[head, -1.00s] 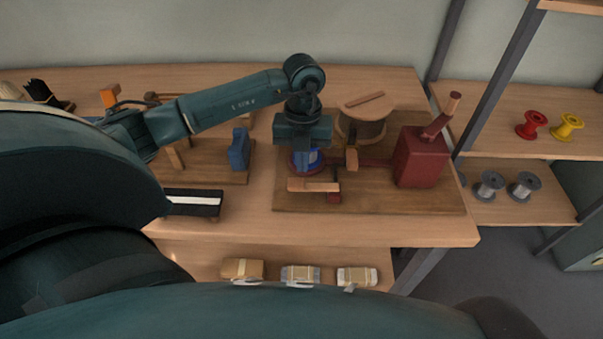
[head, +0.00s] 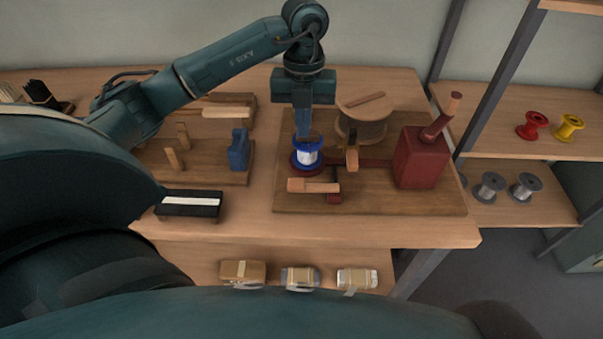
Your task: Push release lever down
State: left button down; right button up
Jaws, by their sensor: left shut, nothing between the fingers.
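My left gripper (head: 303,132) points down, shut and empty, just above a blue-rimmed spool with white winding (head: 306,156). The spool sits upright on a round dark red holder (head: 299,168). I cannot tell whether the fingertips touch the spool's top. A second wooden handle (head: 313,186) lies level in front of the spool on a red post. I cannot tell which is the release lever. My right gripper is out of view.
A wooden drum (head: 362,118) stands behind the spool, with a small wooden upright (head: 351,158) near it. A blue block (head: 238,150) and pegs stand on a board at left. The front right table edge is clear.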

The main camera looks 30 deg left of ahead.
pick_arm(q)
jog(key=r, duration=0.4)
jog(key=shift+w+a+r, duration=0.15)
jog(key=shift+w+r, duration=0.05)
jog(key=shift+r, duration=0.2)
